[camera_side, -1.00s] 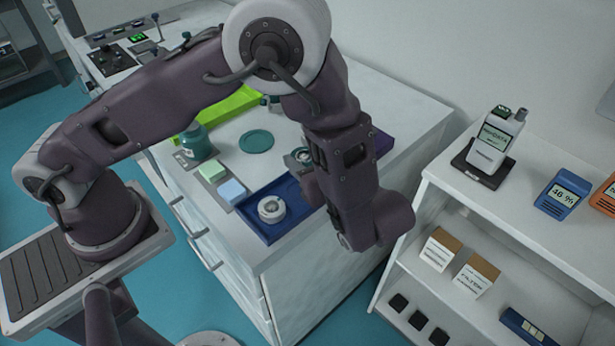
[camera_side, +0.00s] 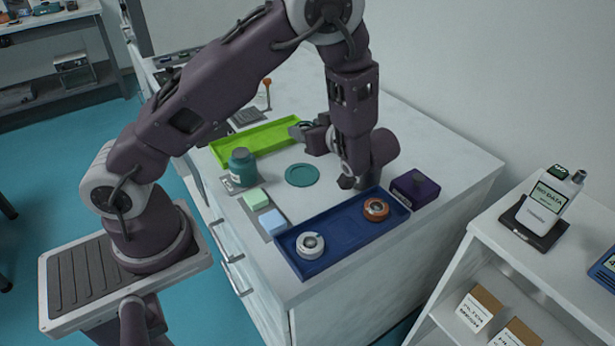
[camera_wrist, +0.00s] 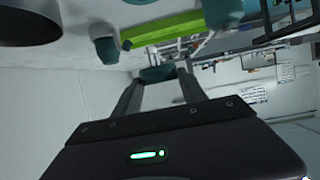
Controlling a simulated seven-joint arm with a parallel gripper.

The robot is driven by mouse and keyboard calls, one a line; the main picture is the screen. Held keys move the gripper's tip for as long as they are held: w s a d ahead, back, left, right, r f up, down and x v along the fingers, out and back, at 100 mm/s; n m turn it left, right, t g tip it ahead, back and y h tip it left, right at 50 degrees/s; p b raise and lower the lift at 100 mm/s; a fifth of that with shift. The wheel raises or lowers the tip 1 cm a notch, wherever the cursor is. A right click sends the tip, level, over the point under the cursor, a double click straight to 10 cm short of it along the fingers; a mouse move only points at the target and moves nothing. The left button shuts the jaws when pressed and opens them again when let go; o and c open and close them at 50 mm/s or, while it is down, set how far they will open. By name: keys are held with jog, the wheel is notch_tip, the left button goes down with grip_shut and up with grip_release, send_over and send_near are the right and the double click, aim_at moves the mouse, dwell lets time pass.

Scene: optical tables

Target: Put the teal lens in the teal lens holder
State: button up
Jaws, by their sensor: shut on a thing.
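My gripper (camera_side: 301,130) is above the back part of the white table, left of my wrist in the side view. In the wrist view, my gripper (camera_wrist: 158,74) is shut on a small dark teal piece (camera_wrist: 157,73), which looks like the teal lens seen edge-on. In the side view it is small and partly hidden by the fingers. A flat teal disc (camera_side: 302,175) lies on the table in front of the gripper. A teal jar (camera_side: 242,168) stands left of it. I cannot tell which teal thing is the lens holder.
A lime green tray (camera_side: 222,152) lies behind the jar.

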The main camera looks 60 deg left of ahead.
aim_at(305, 178)
jog(key=shift+n+g, duration=0.4)
jog(key=shift+g, duration=0.1)
jog(key=f, duration=1)
jog(key=shift+s+a+f, duration=0.1)
jog(key=shift+s+a, duration=0.15)
jog(key=shift+a, duration=0.15)
jog(key=shift+f, duration=0.55)
jog(key=o, duration=1.4)
